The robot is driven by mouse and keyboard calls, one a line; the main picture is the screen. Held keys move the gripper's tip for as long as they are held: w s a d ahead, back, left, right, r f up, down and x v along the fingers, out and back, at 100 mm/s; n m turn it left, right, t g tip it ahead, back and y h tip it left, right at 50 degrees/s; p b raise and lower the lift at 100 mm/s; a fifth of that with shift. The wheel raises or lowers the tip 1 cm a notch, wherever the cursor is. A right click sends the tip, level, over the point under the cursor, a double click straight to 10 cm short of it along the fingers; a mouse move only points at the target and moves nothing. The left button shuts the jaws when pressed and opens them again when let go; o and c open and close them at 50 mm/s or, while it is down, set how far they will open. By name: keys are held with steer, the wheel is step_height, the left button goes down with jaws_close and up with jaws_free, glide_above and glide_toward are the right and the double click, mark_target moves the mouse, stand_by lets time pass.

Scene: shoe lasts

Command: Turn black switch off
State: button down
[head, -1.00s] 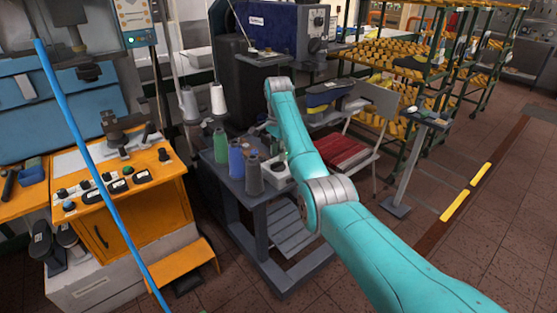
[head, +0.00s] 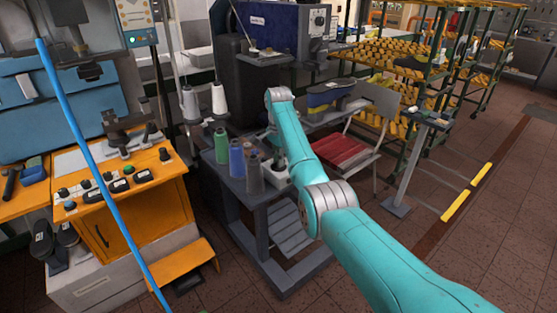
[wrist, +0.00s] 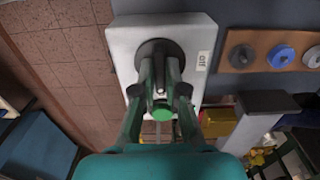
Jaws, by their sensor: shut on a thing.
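The black switch (wrist: 157,54) is a round dark rotary knob on a white box (wrist: 190,30) in the wrist view. A small label, seemingly reading "off", is on the box to the right of the knob. My gripper (wrist: 160,78) is shut on the knob, its fingers on either side of the handle. The fingers hide most of the handle, so I cannot tell its exact angle. My gripper is hidden there behind the arm.
Green (head: 221,146), blue (head: 236,157) and grey (head: 255,175) spools stand close by on the table (head: 212,164). A brown board (wrist: 231,42) with round items lies right of the box in the wrist view. A chair with a red seat (head: 347,152) is behind.

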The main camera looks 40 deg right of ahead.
steer(key=shift+n, duration=0.3)
steer(key=n, duration=0.3)
steer(key=shift+n, duration=0.3)
steer(key=n, duration=0.4)
steer(key=shift+n, duration=0.3)
steer(key=n, duration=0.4)
steer(key=shift+n, duration=2.5)
steer(key=c, duration=1.2)
jaws_free()
